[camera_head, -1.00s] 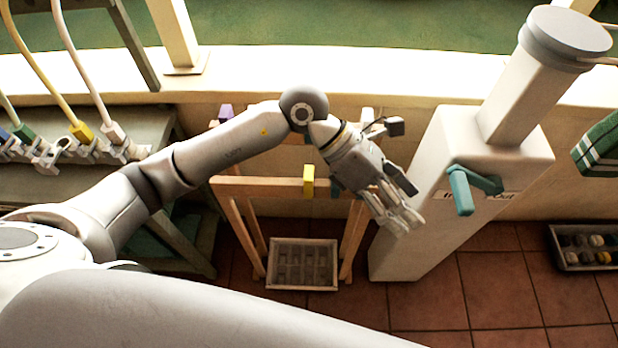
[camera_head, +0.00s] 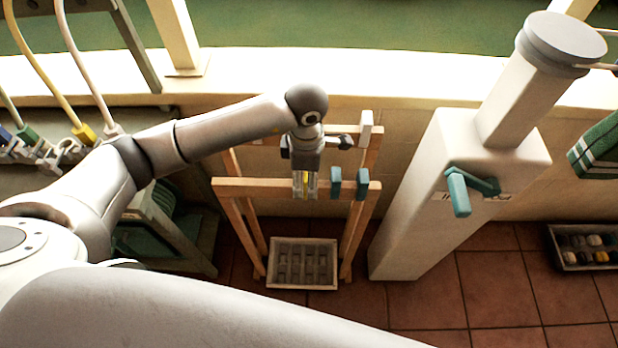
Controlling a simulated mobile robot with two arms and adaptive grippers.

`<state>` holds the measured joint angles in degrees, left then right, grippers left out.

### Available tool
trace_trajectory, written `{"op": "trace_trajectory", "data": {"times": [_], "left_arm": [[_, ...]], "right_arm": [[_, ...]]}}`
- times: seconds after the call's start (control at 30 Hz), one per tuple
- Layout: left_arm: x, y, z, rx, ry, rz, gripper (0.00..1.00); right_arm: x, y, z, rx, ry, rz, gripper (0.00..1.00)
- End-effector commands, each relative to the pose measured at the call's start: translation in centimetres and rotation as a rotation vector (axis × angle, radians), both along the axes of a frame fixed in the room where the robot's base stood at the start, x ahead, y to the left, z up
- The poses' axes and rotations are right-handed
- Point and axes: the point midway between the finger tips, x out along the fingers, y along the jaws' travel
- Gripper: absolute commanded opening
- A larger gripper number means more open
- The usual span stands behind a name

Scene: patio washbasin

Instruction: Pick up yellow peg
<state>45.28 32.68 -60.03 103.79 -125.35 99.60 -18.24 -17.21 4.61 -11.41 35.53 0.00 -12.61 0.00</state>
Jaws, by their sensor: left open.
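The yellow peg (camera_head: 306,184) sits on the front rail of a wooden rack (camera_head: 250,186). Only a narrow strip of it shows, because the fingers of my left gripper (camera_head: 304,188) partly cover it. That gripper is open, points down, and has its fingertips at the height of the rail, at the peg. I cannot tell whether the fingers touch the peg. My right gripper is not in view.
Two teal pegs (camera_head: 335,184) (camera_head: 362,184) sit close to the right on the same rail. A white peg (camera_head: 366,128) sits on the back rail. A grey tray (camera_head: 302,264) lies below. A white pillar (camera_head: 440,190) with a teal tap (camera_head: 460,190) stands right.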

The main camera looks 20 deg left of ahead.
Motion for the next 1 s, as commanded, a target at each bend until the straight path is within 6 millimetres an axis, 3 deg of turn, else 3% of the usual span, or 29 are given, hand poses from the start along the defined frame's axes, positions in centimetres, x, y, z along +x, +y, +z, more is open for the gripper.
{"op": "trace_trajectory", "data": {"times": [0.13,0.3,0.57,0.87,1.0], "left_arm": [[0.1,-0.1,-2.0,0.0,0.008,0.001,0.62],[0.2,0.0,-4.2,-0.001,0.003,0.001,0.62],[0.3,0.0,-4.6,-0.001,0.001,0.0,0.62],[0.3,0.0,-4.6,-0.001,0.001,0.0,0.27],[0.3,0.0,-4.6,-0.001,0.001,0.0,0.24]], "right_arm": [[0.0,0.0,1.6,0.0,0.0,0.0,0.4],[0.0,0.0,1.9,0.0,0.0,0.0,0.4],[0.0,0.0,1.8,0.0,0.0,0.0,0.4],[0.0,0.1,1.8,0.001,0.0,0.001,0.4],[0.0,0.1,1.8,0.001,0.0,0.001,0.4]]}}
